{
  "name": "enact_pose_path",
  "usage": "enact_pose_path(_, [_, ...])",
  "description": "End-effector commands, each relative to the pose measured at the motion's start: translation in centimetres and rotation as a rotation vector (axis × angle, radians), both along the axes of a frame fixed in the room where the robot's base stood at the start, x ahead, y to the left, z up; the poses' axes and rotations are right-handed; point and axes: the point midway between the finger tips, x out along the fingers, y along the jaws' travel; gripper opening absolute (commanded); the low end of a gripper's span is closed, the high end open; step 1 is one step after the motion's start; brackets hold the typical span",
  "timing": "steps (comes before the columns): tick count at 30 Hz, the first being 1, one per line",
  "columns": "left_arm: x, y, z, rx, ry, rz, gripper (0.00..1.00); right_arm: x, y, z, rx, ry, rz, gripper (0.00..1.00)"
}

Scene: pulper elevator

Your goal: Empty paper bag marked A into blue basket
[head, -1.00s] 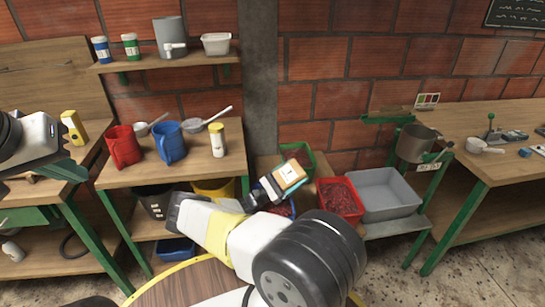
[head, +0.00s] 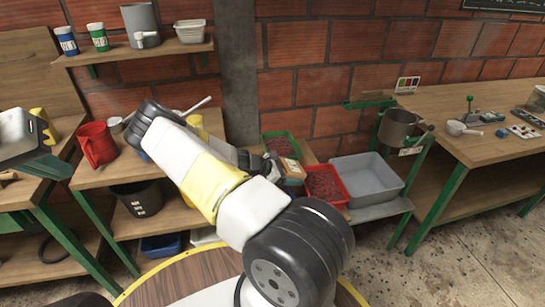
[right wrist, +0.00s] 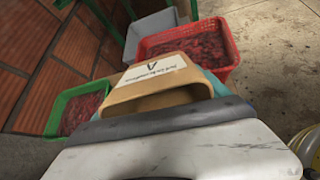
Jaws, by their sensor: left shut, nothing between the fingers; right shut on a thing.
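The paper bag marked A (right wrist: 122,99) is tan with a white label. In the right wrist view it is close to the camera, with the A upside down and a dark hollow facing me. My right gripper (head: 274,163) is shut on the bag, with teal fingers at its sides. In the head view the bag (head: 291,169) shows small beyond my right arm, between the green and red baskets. The blue basket by the bag is not visible now; my right arm covers that area.
A green basket (head: 280,146) and a red basket (head: 323,186) hold red cherries. A grey tray (head: 366,178) stands right of them. A blue bin (head: 161,246) sits low under the left bench. A red jug (head: 97,144) is on that bench. The brick wall is close behind.

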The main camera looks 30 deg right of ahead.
Motion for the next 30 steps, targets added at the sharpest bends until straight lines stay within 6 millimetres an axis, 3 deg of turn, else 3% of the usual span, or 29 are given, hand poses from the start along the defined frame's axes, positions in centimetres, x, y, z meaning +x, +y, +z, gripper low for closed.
enact_pose_path(18, [0.0,0.0,0.0,0.000,0.000,0.000,0.00,0.0,1.2,-0.2,0.531,-0.021,-0.007,0.30])
enact_pose_path(30, [0.0,0.0,0.0,0.000,0.000,0.000,0.00,0.0,2.4,-0.8,0.741,-0.022,-0.004,0.30])
